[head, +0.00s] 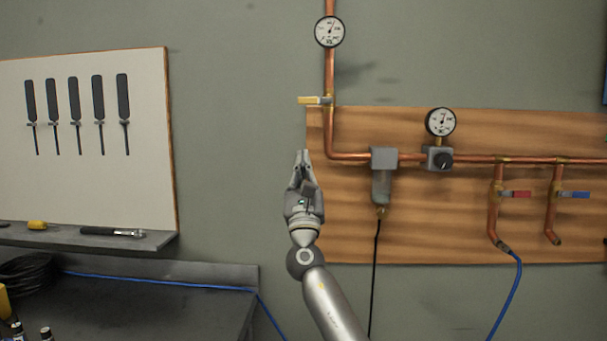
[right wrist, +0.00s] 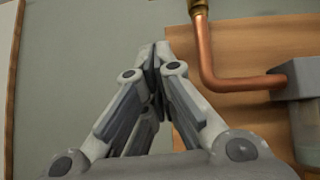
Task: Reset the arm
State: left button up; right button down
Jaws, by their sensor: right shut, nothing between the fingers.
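My right gripper (head: 303,157) is raised in front of the wall, pointing up, with its fingers together and nothing between them. In the right wrist view its fingertips (right wrist: 157,50) meet, left of the copper pipe bend (right wrist: 212,75). In the head view the fingertips are just left of the wooden board's edge, below the yellow-handled valve (head: 312,100); I cannot tell the depth gap between them. My right arm (head: 332,303) reaches up from the bottom middle. My left gripper is not in view.
A wooden board (head: 480,230) carries copper pipes, a gauge (head: 440,122), a filter (head: 382,185), a red valve handle (head: 521,194) and a blue one (head: 573,194). A tool panel (head: 90,190) hangs left above a dark bench (head: 150,310). A blue hose (head: 512,290) hangs right.

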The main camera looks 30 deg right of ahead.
jog(key=shift+s+a+f, duration=0.15)
jog(key=shift+s+f, duration=0.35)
jog(key=shift+s, duration=0.05)
jog(key=shift+w+f, duration=0.1)
